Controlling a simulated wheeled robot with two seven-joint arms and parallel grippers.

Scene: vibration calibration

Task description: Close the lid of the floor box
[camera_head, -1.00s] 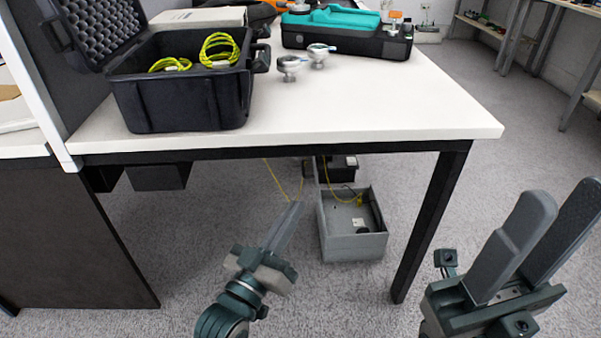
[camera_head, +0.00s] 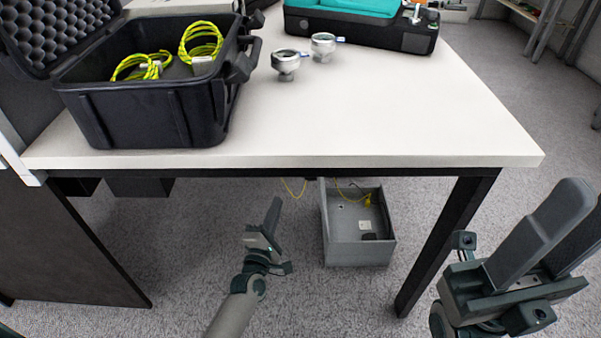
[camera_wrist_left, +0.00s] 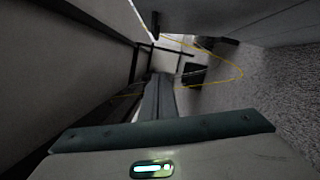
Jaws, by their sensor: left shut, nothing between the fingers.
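The grey floor box (camera_head: 358,254) stands on the carpet under the table, open at the top. I see into it, where a small pale item and a dark item lie. I cannot make out its lid clearly; the table hides the area behind the box. My left gripper (camera_head: 272,212) is shut and empty, pointing up and away to the left of the box, apart from it. In the left wrist view its closed fingers (camera_wrist_left: 157,95) point toward a yellow cable. My right gripper (camera_head: 572,215) is open and empty at the right, beyond the table leg.
The white table (camera_head: 400,120) overhangs the box, with a dark leg (camera_head: 445,240) to its right. A black open case (camera_head: 150,115) with yellow-green cables, two metal pieces (camera_head: 286,64) and a teal-topped case (camera_head: 360,25) stand on it. Carpet in front of the box is clear.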

